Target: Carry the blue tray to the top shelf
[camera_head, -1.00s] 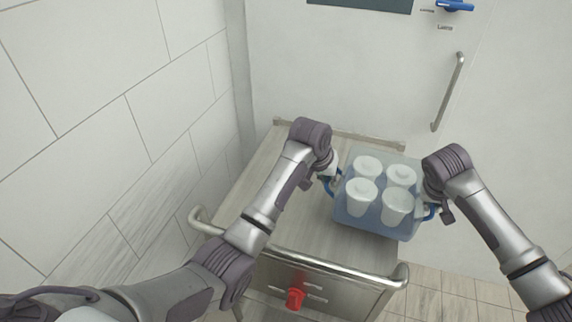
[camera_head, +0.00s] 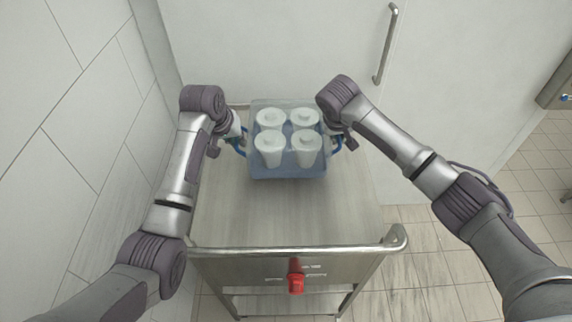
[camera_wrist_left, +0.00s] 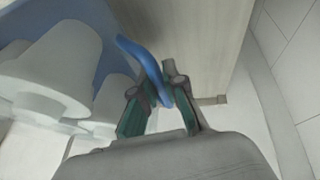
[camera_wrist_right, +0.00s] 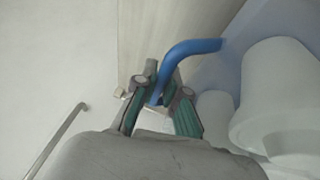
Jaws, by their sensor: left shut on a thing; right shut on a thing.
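The translucent blue tray (camera_head: 288,172) holds several white lidded cups (camera_head: 270,148). It is over the far part of the cart's top shelf (camera_head: 300,212); I cannot tell whether it rests there or hangs just above. My left gripper (camera_head: 240,143) is shut on the tray's left blue handle, which shows in the left wrist view (camera_wrist_left: 146,65). My right gripper (camera_head: 336,140) is shut on the right blue handle, which shows in the right wrist view (camera_wrist_right: 185,52). The tray looks about level.
A tiled wall (camera_head: 60,130) is close on the left. A white door with a bar handle (camera_head: 386,45) is behind. Open floor lies right of the cart.

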